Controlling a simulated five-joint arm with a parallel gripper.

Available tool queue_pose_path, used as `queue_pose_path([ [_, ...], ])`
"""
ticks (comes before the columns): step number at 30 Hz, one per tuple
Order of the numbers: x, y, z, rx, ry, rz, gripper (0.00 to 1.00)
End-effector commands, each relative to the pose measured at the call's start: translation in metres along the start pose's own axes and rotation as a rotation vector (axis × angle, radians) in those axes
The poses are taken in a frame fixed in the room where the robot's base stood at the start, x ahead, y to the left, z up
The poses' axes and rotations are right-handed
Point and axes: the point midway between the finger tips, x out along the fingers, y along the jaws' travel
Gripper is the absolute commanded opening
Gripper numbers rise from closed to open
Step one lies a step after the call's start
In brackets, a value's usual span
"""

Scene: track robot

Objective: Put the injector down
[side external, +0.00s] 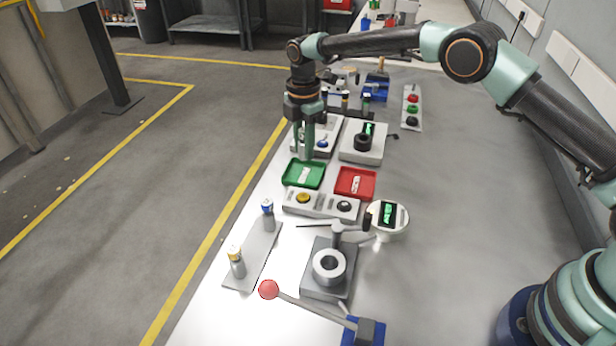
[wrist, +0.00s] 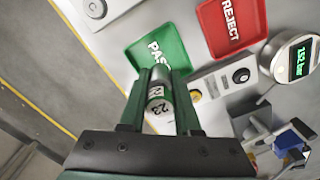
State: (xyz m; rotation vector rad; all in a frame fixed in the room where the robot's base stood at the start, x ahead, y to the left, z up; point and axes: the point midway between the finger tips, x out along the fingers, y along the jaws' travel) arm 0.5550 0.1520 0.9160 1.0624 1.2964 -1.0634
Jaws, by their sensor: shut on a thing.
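My gripper (side external: 307,150) points down at the far edge of the green tray (side external: 289,181) in the side view. In the wrist view my gripper (wrist: 160,75) is shut on the injector (wrist: 157,102), a grey cylinder with a white numbered label, held between the fingers. The green tray (wrist: 180,52), marked PASS, shows just beyond the fingertips. Whether the injector touches the tray or hangs above it I cannot tell. The red tray (side external: 370,176), marked REJECT in the wrist view (wrist: 258,14), lies to the right of the green one.
A blue-topped injector (side external: 268,217) and a yellow-topped injector (side external: 237,263) stand on a grey plate (side external: 252,248). A two-button panel (side external: 322,208), round gauge (side external: 403,218), ring fixture (side external: 328,268) and red-knobbed lever (side external: 268,289) are nearer. Grey devices (side external: 362,152) stand behind the trays.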

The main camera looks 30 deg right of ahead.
Motion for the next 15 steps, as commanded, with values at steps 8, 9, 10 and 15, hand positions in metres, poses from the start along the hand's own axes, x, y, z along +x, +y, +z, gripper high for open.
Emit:
queue_pose_path([
  [8,0.019,0.000,0.000,0.000,0.000,0.000,0.00],
  [9,0.025,0.000,0.000,0.000,0.000,0.000,0.00],
  [10,0.029,0.000,0.000,0.000,0.000,-0.001,0.00],
  [15,0.051,0.000,0.000,0.000,0.000,0.000,0.00],
])
